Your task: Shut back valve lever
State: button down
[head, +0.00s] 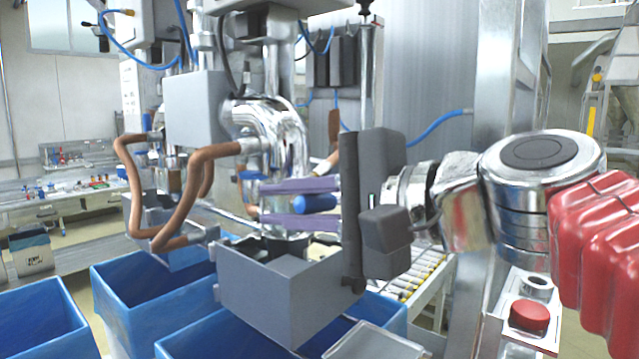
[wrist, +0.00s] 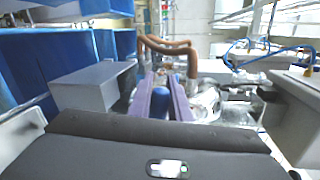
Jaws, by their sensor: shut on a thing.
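The back valve lever shows as a blue handle (head: 318,203) beside the shiny metal pipe (head: 285,135). My gripper (head: 290,204) has two purple fingers, one above and one below the blue handle, and is shut on it. In the wrist view the blue handle (wrist: 160,100) sits between the two purple fingers (wrist: 160,98). The fingers hide part of the handle and where it joins the valve, so I cannot tell the lever's exact angle.
A grey metal box (head: 265,305) lies just below my gripper. Several blue crates (head: 125,300) stand at the lower left. Copper-coloured hoses (head: 185,215) loop left of the pipe. A roller conveyor (head: 425,270) runs behind. A red button (head: 529,316) is at the lower right.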

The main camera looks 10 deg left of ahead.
jog(key=shift+s+f+n, duration=0.1)
jog(key=shift+f+n, duration=1)
jog(key=shift+f, duration=0.2)
jog(key=c, duration=1.6)
grip_release()
jog(key=shift+c, duration=0.2)
jog(key=shift+t, duration=0.3)
jog(key=shift+r, duration=0.2)
jog(key=shift+d, duration=0.1)
jog(key=v, duration=1.3)
jog(key=shift+s+r, duration=0.2)
jog(key=shift+s, duration=0.1)
jog(key=shift+d, duration=0.15)
